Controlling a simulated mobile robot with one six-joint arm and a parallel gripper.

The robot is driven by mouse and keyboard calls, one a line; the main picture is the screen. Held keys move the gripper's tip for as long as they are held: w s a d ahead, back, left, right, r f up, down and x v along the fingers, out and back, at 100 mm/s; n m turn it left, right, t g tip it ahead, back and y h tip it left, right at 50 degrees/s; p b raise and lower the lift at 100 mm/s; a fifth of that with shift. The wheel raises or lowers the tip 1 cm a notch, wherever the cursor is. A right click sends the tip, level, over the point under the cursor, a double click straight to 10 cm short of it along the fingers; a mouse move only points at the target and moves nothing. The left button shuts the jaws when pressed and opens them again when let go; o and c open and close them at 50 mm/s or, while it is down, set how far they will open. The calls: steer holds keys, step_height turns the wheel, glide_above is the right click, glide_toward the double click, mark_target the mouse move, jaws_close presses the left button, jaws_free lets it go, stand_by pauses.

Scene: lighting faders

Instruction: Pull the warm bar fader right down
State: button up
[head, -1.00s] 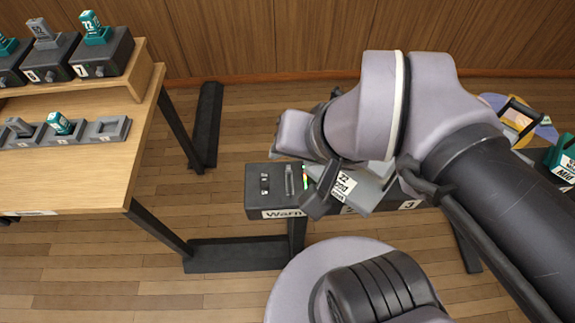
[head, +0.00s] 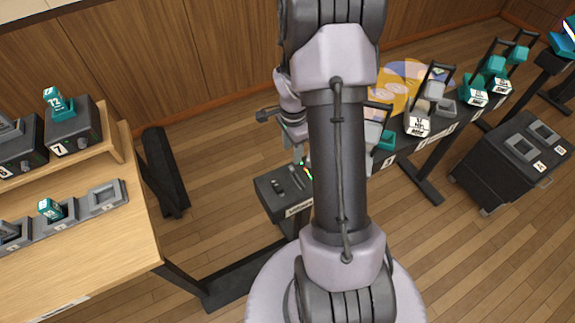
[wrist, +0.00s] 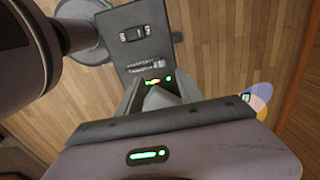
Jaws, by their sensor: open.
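The warm bar fader unit is a dark box (head: 272,200) in the middle of the head view, its front label partly hidden by my arm. On its top are a small switch-like control (head: 278,186) and a slot (head: 297,178), with coloured lights at the far end. In the wrist view the box top (wrist: 120,20) shows the small control (wrist: 134,34) and a pale scale (wrist: 145,67). My gripper (wrist: 160,90) is open above the lit end of the box. The fader knob cannot be made out clearly, and contact cannot be told.
A wooden desk (head: 90,255) with teal-handled units stands on the left. A rail (head: 440,135) with several teal and grey devices runs to the right. A dark cabinet (head: 490,185) stands at far right.

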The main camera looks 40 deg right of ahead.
mark_target(292, 168)
step_height(292, 168, down, 8)
steer(key=shift+f+b, duration=0.1)
steer(key=shift+b, duration=1.05)
steer(key=shift+c, duration=0.2)
jaws_close()
